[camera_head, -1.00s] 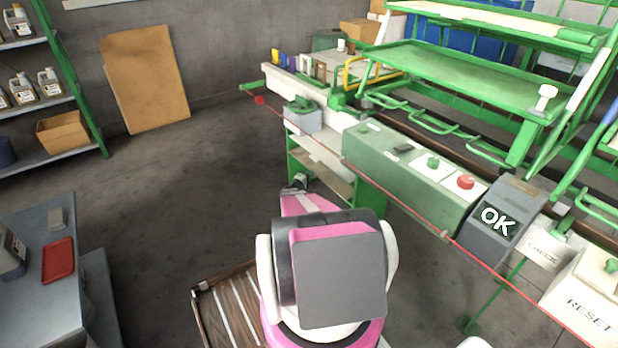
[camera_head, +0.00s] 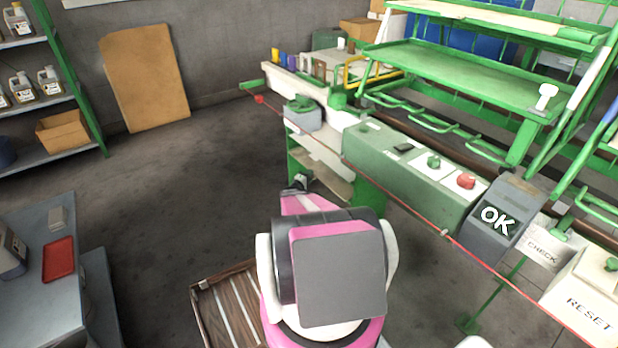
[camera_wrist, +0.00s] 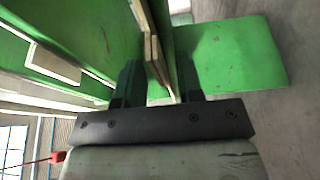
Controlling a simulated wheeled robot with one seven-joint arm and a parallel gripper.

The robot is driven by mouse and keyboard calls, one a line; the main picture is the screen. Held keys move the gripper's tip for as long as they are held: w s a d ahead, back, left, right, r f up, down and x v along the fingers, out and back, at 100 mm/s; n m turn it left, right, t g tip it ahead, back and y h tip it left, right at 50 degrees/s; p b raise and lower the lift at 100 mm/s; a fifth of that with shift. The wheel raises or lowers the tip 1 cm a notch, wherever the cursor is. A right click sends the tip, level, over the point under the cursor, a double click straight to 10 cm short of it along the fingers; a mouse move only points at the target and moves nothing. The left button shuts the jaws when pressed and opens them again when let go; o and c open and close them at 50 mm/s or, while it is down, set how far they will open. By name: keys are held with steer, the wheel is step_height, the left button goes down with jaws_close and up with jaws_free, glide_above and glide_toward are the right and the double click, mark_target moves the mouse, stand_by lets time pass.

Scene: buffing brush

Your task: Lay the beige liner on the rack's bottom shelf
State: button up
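My gripper (camera_wrist: 157,85) shows in the wrist view with its two dark fingers spread apart. A thin beige board edge (camera_wrist: 152,50), which looks like the liner, runs between and beyond the fingers. I see no firm contact on both sides of it. Green rack panels stand to its left and right. In the head view, my gripper (camera_head: 298,184) is small and partly hidden by my arm, at the left side of the green rack (camera_head: 368,194) under the bench. A tan shelf surface (camera_head: 332,186) shows low in that rack; I cannot tell whether it is a liner.
A green control box (camera_head: 400,165) and a grey OK box (camera_head: 500,215) line the bench, with a red cord in front. A wooden pallet (camera_head: 225,300) lies near my base. A grey table with a red tray (camera_head: 58,259) stands left. Open floor lies between.

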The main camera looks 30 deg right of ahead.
steer(key=v, duration=1.2)
steer(key=w+a+r+n+t+y, duration=0.1)
steer(key=w+a+r+t+y, duration=0.45)
steer(key=a+r+y, duration=0.4)
steer(key=s+a+r+g+y, duration=0.1)
steer(key=a+r+y, duration=0.2)
steer(key=a, duration=0.5)
steer(key=s+a+r+g+y, duration=0.1)
steer(key=s+a+r+y, duration=0.15)
steer(key=a, duration=0.45)
steer(key=s+a+r+m+g, duration=0.3)
steer(key=s+a+r+g, duration=0.1)
steer(key=s, duration=0.7)
steer(key=s+a+r+m+g+y, duration=0.1)
steer(key=s+a+r+m+g, duration=0.2)
steer(key=s, duration=0.7)
step_height(320, 180, up, 2)
steer(key=a+g, duration=0.2)
steer(key=g, duration=0.2)
steer(key=shift+s+r, duration=0.2)
steer(key=shift+s, duration=0.2)
